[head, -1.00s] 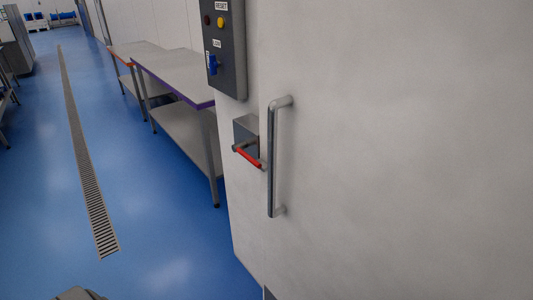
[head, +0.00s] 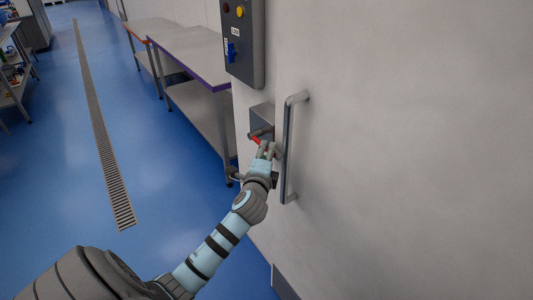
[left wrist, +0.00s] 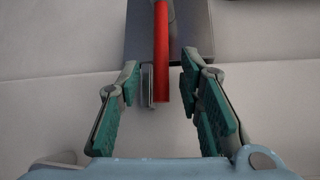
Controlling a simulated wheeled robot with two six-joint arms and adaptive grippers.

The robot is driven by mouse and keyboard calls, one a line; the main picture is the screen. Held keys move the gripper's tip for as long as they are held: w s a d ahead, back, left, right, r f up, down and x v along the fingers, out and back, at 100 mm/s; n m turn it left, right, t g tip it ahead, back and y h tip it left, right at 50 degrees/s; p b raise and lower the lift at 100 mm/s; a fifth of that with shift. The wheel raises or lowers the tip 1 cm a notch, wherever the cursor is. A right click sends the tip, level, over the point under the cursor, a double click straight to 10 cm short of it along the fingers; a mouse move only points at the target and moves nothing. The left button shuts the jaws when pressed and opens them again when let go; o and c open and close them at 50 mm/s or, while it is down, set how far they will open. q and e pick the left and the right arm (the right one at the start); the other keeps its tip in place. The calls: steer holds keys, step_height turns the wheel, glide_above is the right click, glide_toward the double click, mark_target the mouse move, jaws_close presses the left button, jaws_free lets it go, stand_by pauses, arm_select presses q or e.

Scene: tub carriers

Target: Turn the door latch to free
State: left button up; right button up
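The door latch is a grey metal box (head: 262,117) with a red lever (head: 254,140), mounted beside the pale door's vertical bar handle (head: 288,150). In the head view the lever slants down to the right, and its lower end is hidden by my left gripper (head: 268,149). In the left wrist view the red lever (left wrist: 161,50) reaches down between the green-padded fingers of my left gripper (left wrist: 160,82). The fingers are open, with a gap on both sides of the lever. My right gripper is in neither view.
A dark control panel (head: 243,42) with buttons and a blue switch is above the latch. Steel tables (head: 190,52) stand along the wall to the left. The blue floor (head: 165,185) around the drain grate (head: 104,160) is clear.

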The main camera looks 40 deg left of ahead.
arm_select(q)
steer(key=shift+w+a, duration=0.3)
steer(key=shift+w, duration=0.25)
steer(key=shift+c, duration=0.4)
steer(key=shift+f, duration=0.1)
jaws_close()
steer(key=shift+w, duration=0.1)
